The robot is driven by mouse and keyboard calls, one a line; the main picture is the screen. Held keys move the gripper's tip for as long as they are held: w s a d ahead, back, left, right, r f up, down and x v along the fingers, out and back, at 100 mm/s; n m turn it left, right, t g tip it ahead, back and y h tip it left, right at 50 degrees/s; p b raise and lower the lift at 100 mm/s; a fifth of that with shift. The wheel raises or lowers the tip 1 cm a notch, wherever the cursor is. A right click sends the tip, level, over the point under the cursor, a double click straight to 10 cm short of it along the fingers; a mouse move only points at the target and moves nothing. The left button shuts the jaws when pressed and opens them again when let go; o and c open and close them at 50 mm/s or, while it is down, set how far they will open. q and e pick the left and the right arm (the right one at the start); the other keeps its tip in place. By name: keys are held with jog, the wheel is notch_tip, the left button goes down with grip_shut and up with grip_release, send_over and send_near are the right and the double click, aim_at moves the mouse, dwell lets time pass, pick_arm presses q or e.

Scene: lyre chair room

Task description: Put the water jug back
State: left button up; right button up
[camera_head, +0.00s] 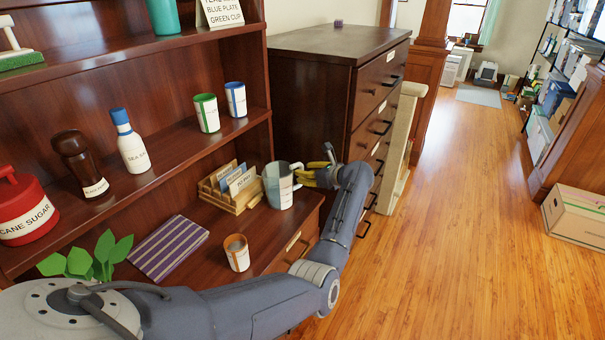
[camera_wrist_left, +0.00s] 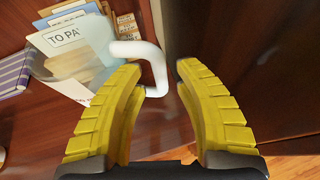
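The water jug (camera_head: 278,187), a pale grey cup-like vessel with a handle on its right side, stands upright on the lower shelf board beside a wooden letter rack (camera_head: 232,190). My left gripper (camera_head: 310,174) reaches in from the right of the jug, at its handle. In the left wrist view the white jug handle (camera_wrist_left: 156,72) lies between the two yellow fingers, close to the left one. A gap shows between the handle and the right finger, so the gripper is open. My right gripper is in neither view.
A small labelled cup (camera_head: 237,253) and a striped purple notebook (camera_head: 168,247) lie on the same board. The upper shelf holds a green cup (camera_head: 207,113), a blue cup (camera_head: 236,99), a white bottle (camera_head: 131,145) and a red canister (camera_head: 24,208). A dark dresser (camera_head: 312,92) stands close right.

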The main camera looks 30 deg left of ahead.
pick_arm(q)
jog(key=v, duration=1)
jog(key=shift+f, duration=0.1)
